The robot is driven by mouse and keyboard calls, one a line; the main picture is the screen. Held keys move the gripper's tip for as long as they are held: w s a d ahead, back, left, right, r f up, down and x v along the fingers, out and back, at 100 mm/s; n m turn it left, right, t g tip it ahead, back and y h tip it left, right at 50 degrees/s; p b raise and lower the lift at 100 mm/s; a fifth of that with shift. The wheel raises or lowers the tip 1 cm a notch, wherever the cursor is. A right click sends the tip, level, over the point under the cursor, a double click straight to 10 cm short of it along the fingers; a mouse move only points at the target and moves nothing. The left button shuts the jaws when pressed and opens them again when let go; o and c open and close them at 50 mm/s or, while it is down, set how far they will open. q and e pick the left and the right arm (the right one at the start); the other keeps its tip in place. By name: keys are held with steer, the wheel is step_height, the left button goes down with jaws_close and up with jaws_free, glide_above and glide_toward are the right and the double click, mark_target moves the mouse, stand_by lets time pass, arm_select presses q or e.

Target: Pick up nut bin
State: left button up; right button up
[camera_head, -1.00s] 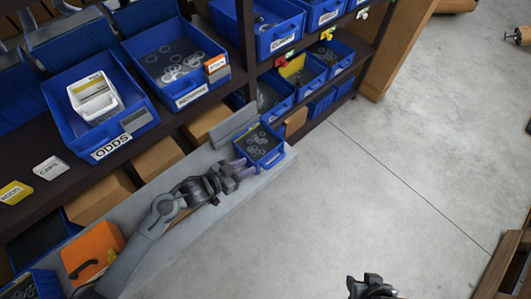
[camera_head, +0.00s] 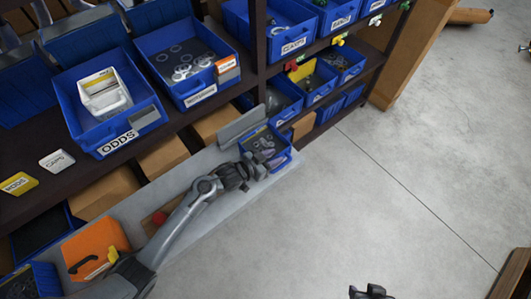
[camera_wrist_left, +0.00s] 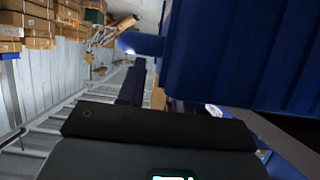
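A small blue bin (camera_head: 291,160) with small grey metal pieces in it, likely the nut bin, sits at the far end of a grey ledge. My left gripper (camera_head: 262,160) overlaps the bin's near side in the head view and hides part of it. In the left wrist view the bin's blue wall (camera_wrist_left: 240,55) fills the upper right, very close. The left fingers (camera_wrist_left: 152,95) seem apart, with a gap between them; contact with the bin is unclear. My right gripper (camera_head: 371,292) shows only partly at the bottom edge, away from the bin.
A dark shelf holds several blue bins, including the ODDS bin (camera_head: 110,120) with a white box inside. A grey upright plate (camera_head: 242,127) stands behind the small bin. An orange box (camera_head: 95,248) is at lower left.

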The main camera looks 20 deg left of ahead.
arm_select(q)
steer(key=shift+w+f, duration=0.1)
steer(key=shift+w, duration=0.05)
steer(key=shift+c, duration=0.3)
jaws_close()
stand_by(1.1)
